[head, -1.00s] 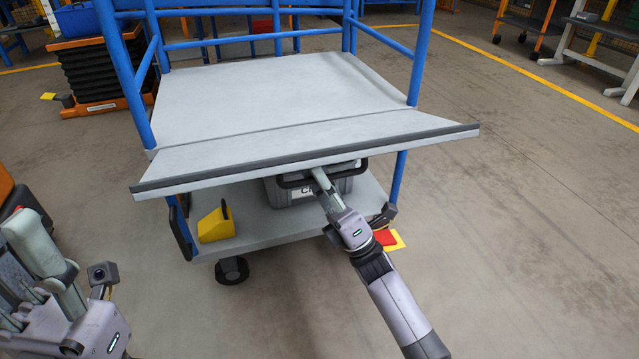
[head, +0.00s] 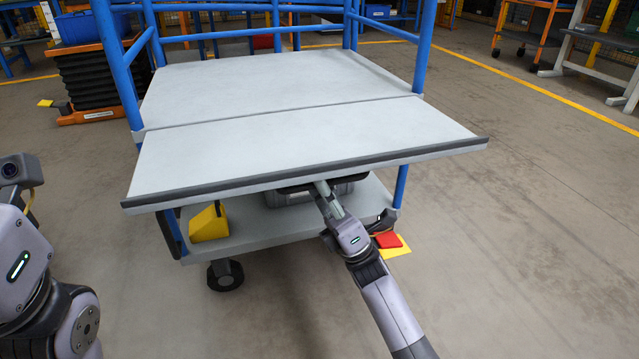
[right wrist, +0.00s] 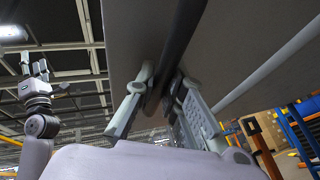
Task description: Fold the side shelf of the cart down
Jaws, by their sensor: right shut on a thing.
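The cart's side shelf (head: 300,150) is a light grey panel joined to the grey deck along a seam, with a dark strip on its outer edge. It stands out from the deck toward me, roughly level; its exact tilt is hard to tell. A dark handle (head: 290,186) sits under the outer edge. My right gripper (head: 321,187) reaches in from below and is shut on this handle.
Below the shelf, the cart's lower deck (head: 260,226) holds a yellow holder (head: 209,222) and a grey crate, mostly hidden. Blue posts (head: 422,45) frame the upper deck. A red and yellow item (head: 389,241) lies at the right. The floor to the right is clear.

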